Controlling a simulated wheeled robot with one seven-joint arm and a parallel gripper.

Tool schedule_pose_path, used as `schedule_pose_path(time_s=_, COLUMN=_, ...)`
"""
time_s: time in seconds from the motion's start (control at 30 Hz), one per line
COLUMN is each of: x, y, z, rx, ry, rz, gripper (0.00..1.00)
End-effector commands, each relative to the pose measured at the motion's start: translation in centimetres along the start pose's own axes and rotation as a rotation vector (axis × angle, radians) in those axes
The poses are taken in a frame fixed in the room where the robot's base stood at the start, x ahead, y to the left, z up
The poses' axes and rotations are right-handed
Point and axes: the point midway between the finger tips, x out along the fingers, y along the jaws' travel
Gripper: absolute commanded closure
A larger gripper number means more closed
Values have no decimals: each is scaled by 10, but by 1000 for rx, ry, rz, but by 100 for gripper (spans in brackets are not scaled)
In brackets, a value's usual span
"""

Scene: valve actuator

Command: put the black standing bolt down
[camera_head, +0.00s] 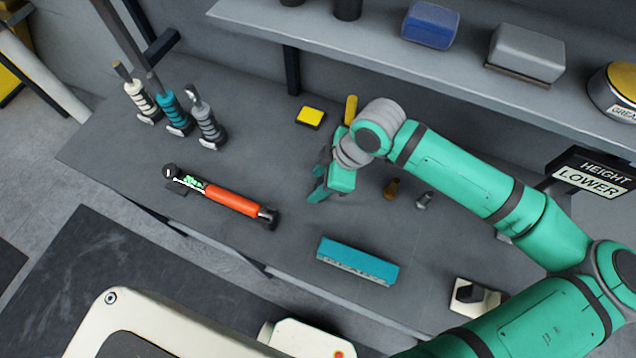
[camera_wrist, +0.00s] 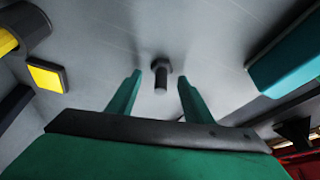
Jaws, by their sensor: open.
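In the wrist view a black bolt (camera_wrist: 161,78) stands on the grey table top, its hex head down on the table and its shaft pointing toward the camera. My gripper (camera_wrist: 160,88) is open, with one teal finger on each side of the bolt and a visible gap to each. In the head view my gripper (camera_head: 318,192) points down at the middle of the table. The black bolt cannot be made out there. A brown bolt (camera_head: 392,188) and a grey bolt (camera_head: 424,200) stand to the right of my gripper.
An orange-handled torque wrench (camera_head: 230,198) lies left of my gripper, and a teal box (camera_head: 357,262) lies in front. A yellow block (camera_head: 310,117) is behind. Several upright handled tools (camera_head: 172,110) stand at the left. A shelf (camera_head: 420,62) overhangs the back.

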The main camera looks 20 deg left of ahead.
Motion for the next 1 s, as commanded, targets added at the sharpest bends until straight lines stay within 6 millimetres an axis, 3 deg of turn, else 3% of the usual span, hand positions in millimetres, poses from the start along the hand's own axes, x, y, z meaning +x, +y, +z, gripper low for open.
schedule_pose_path(time_s=0.17, x=-1, y=0, z=2, rx=4, ry=0, rz=2, gripper=54)
schedule_pose_path(time_s=0.37, x=0, y=0, z=0, rx=-1, ry=0, rz=0, gripper=97)
schedule_pose_path(time_s=0.77, x=-2, y=0, z=-4, rx=-6, ry=0, rz=-2, gripper=100)
schedule_pose_path(time_s=1.0, x=-18, y=0, z=-12, rx=-10, ry=-1, rz=-2, gripper=100)
